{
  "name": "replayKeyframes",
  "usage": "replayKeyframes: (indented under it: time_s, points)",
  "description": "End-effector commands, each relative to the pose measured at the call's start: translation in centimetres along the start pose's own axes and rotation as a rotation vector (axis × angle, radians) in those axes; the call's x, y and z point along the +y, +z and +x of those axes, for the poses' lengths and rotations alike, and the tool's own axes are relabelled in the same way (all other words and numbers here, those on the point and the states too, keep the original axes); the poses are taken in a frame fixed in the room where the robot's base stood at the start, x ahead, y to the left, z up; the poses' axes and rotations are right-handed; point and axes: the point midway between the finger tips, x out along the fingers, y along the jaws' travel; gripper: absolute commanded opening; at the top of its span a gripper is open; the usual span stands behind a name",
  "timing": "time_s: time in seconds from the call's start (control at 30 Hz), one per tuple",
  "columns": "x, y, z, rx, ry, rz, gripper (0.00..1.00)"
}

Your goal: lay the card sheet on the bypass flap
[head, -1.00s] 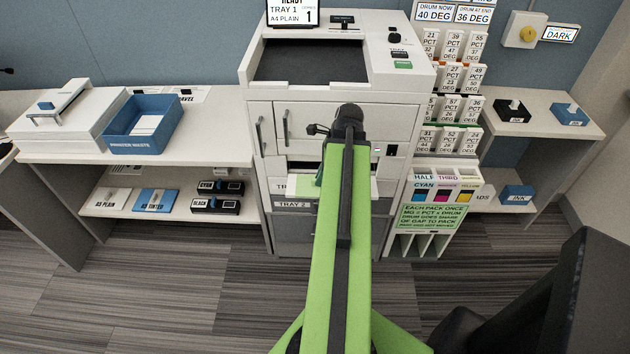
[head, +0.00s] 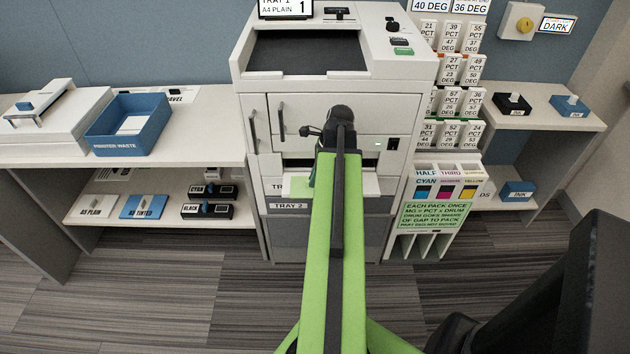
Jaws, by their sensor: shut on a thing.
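The bypass flap (head: 369,186) is a white ledge standing out below a dark slot, right of my arm. My gripper (head: 314,174) is mostly hidden behind my green arm, with only a small dark part at its left edge. It is shut on the card sheet, at the height of the flap. The jaws are hidden, and I cannot tell whether the sheet touches the flap.
The printer (head: 345,130) stands straight ahead, with tray 2 (head: 289,206) below the flap. A pack rack (head: 441,190) stands close on its right. A desk with a blue waste bin (head: 128,124) is on the left. A shelf below it holds toner and paper. The floor in front is clear.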

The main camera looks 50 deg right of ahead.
Motion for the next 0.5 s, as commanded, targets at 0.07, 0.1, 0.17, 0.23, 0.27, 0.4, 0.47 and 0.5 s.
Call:
replayKeyframes:
  time_s: [0.07,0.1,0.17,0.23,0.27,0.4,0.47,0.5]
  points:
    - [0.01,0.11,-0.10,0.000,0.000,-0.001,0.00]
    - [0.02,0.09,0.00,0.000,0.000,-0.001,0.00]
    - [0.02,0.02,0.27,0.000,0.000,-0.001,0.00]
    - [0.02,-0.05,0.49,0.000,0.000,-0.001,0.00]
    - [0.02,-0.08,0.58,0.000,0.000,-0.001,0.00]
    - [0.01,-0.11,0.63,0.000,0.000,-0.001,0.16]
    - [0.01,-0.11,0.62,0.000,0.000,-0.001,0.24]
    - [0.01,-0.12,0.61,0.000,0.000,-0.001,0.29]
